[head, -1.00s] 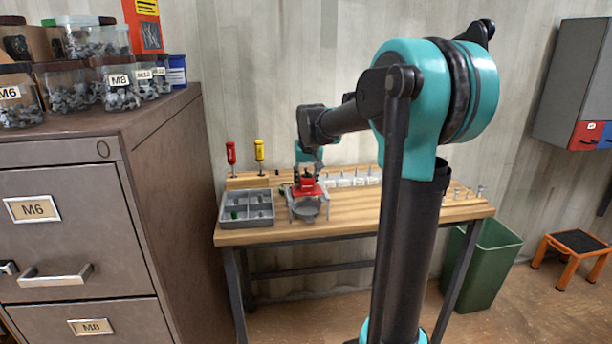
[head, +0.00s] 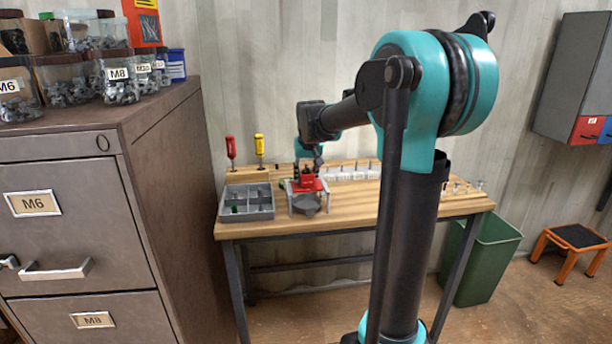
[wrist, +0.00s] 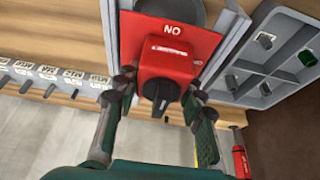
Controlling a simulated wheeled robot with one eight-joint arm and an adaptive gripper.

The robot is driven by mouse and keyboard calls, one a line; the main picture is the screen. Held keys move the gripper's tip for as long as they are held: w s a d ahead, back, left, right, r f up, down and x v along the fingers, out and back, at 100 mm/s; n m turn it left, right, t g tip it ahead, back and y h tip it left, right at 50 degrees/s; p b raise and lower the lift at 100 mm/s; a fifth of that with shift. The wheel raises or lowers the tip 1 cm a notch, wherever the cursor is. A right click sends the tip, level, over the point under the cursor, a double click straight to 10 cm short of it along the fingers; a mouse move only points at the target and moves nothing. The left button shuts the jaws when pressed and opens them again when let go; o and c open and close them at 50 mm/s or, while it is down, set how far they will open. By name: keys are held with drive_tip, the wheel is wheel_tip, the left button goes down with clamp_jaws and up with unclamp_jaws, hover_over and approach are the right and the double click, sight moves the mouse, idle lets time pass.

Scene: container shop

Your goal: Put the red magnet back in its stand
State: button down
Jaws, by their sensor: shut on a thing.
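The red magnet (wrist: 166,72) is a block with a white label and a dark round knob facing the wrist camera. My gripper (wrist: 158,97) is shut on it, with one dark finger on each side. The stand is a grey frame with a red top plate marked "NO" (wrist: 178,24); it also shows in the head view (head: 322,186) on the bench. In the head view the magnet (head: 305,180) is at the stand's red plate, under my gripper (head: 307,170). I cannot tell whether it rests fully on the plate.
A grey compartment tray (head: 232,217) stands left of the stand on the wooden bench (head: 400,211). Red (head: 231,147) and yellow (head: 259,144) screwdrivers stand behind it. A labelled peg rack (head: 352,174) lies along the back. The bench front is clear.

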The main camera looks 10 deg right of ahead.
drive_tip(key=c, duration=0.9)
unclamp_jaws()
drive_tip(key=shift+o, duration=0.2)
drive_tip(key=v, duration=1.1)
drive_tip(key=s+d+f, duration=0.2)
drive_tip(key=s+f, duration=1.1)
drive_tip(key=f, duration=0.1)
drive_tip(key=s+d+f, duration=0.2)
drive_tip(key=s+f, duration=1.2)
drive_tip(key=f, duration=0.1)
drive_tip(key=shift+s, duration=0.35)
